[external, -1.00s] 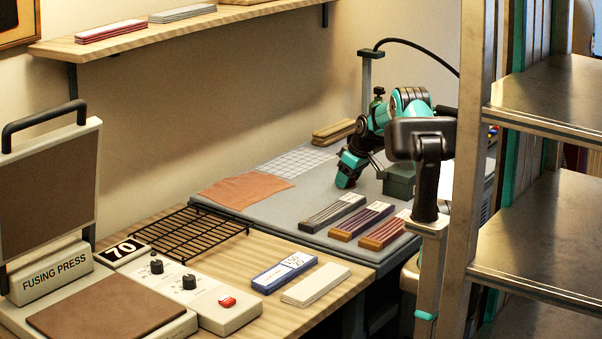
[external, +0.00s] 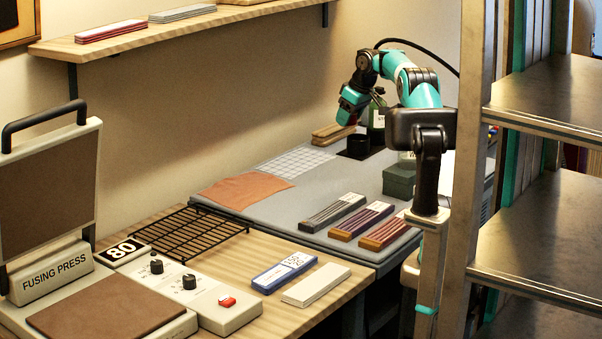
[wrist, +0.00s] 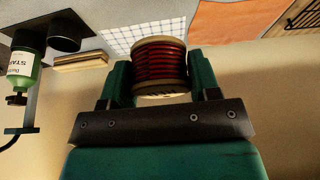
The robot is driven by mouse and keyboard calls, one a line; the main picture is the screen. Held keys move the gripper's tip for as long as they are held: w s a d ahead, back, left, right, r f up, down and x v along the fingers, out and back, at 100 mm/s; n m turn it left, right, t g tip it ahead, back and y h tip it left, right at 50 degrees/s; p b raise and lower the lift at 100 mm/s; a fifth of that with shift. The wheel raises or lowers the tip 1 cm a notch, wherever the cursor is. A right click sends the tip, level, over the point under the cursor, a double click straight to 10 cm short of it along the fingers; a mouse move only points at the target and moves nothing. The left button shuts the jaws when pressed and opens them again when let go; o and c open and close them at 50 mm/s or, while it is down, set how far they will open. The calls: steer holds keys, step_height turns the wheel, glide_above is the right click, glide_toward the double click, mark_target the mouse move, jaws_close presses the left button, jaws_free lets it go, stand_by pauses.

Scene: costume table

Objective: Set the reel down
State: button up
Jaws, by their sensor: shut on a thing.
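The reel (wrist: 160,68) has dark red windings between pale end discs. In the wrist view it sits between the two teal fingers of my gripper (wrist: 160,84), which is shut on it. In the external view my gripper (external: 346,112) is raised above the far part of the grey work mat (external: 290,215), near the wall. I cannot make out the reel in that view. In the wrist view a gridded white sheet (wrist: 121,36) lies beyond the reel.
An orange cloth (external: 245,190), a green box (external: 399,182) and several labelled bars (external: 362,221) lie on the mat. Its middle is clear.

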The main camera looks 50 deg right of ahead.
steer(key=w+a+r+p, duration=0.15)
steer(key=w+a, duration=0.25)
steer(key=a, duration=0.8)
steer(key=m+h, duration=0.1)
steer(key=m, duration=0.1)
glide_above(289, 210)
steer(key=f, duration=0.5)
steer(key=s+f+p, duration=0.1)
steer(key=f, duration=0.9)
steer(key=shift+s+a, duration=0.15)
steer(key=shift+f+p, duration=0.5)
steer(key=shift+f, duration=1.95)
steer(key=shift+f, duration=0.15)
steer(key=o, duration=0.9)
steer(key=shift+o, duration=0.2)
